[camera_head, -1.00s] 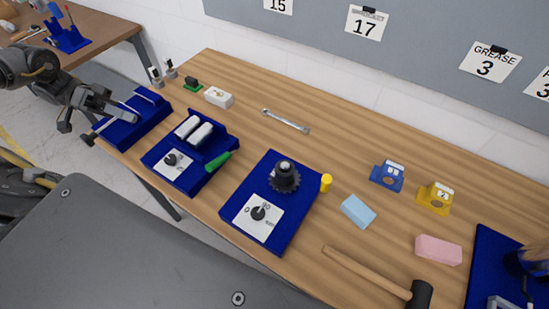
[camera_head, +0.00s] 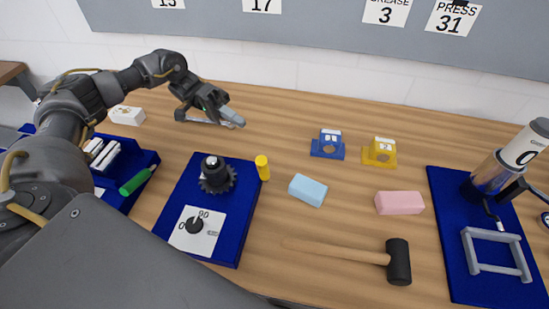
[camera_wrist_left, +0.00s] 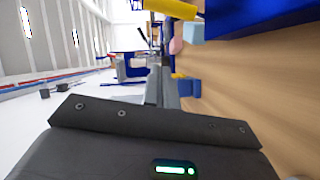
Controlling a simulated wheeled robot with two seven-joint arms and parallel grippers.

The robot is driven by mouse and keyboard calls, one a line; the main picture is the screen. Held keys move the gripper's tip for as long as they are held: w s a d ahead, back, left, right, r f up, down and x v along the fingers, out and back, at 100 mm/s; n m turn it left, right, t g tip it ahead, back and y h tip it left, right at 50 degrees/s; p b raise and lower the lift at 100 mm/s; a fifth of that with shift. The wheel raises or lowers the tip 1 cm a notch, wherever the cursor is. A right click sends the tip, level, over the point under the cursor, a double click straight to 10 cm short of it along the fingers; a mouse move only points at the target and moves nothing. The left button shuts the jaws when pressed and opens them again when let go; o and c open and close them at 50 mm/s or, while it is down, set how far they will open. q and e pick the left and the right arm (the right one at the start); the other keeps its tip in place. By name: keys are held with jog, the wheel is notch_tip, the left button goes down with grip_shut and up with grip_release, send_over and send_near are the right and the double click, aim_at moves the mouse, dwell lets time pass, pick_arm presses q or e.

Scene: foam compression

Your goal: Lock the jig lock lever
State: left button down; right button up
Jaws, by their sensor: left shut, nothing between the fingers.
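My left gripper (camera_head: 238,118) is shut and empty above the back middle of the table; its fingers also show in the left wrist view (camera_wrist_left: 158,92). The blue jig plate (camera_head: 450,245) at the right of the head view carries a grey frame (camera_head: 497,268) and a clear cylinder with a white top (camera_head: 522,146). A dark arm stands beside the cylinder; I cannot tell whether it is the lock lever or how it is set. Another blue plate (camera_head: 178,187) carries a dark gear (camera_head: 215,178) and a dial (camera_head: 194,226). My left gripper is far from the right-hand plate. My right gripper is not seen.
A yellow cylinder (camera_head: 263,167), blue bracket (camera_head: 328,147), yellow bracket (camera_head: 380,152), light blue block (camera_head: 308,190), pink block (camera_head: 400,203) and mallet (camera_head: 398,262) lie between the plates. A blue tray with a green handle (camera_head: 138,181) is at left. Bare wood lies along the back.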

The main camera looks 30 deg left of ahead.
aim_at(263, 172)
pick_arm(q)
jog(key=shift+d, duration=0.1)
jog(key=s+d+p, duration=0.1)
jog(key=d+p, duration=0.2)
jog(key=s+d+f+p, duration=0.1)
jog(key=s+d+p, duration=0.1)
jog(key=d+p, duration=0.1)
jog(key=s+d+f+p, duration=0.1)
jog(key=s+d+p, duration=0.1)
jog(key=d+p, duration=0.1)
jog(key=shift+s+d+p, duration=0.25)
jog(key=shift+d+p, duration=0.05)
jog(key=shift+d, duration=0.15)
jog(key=shift+f, duration=0.1)
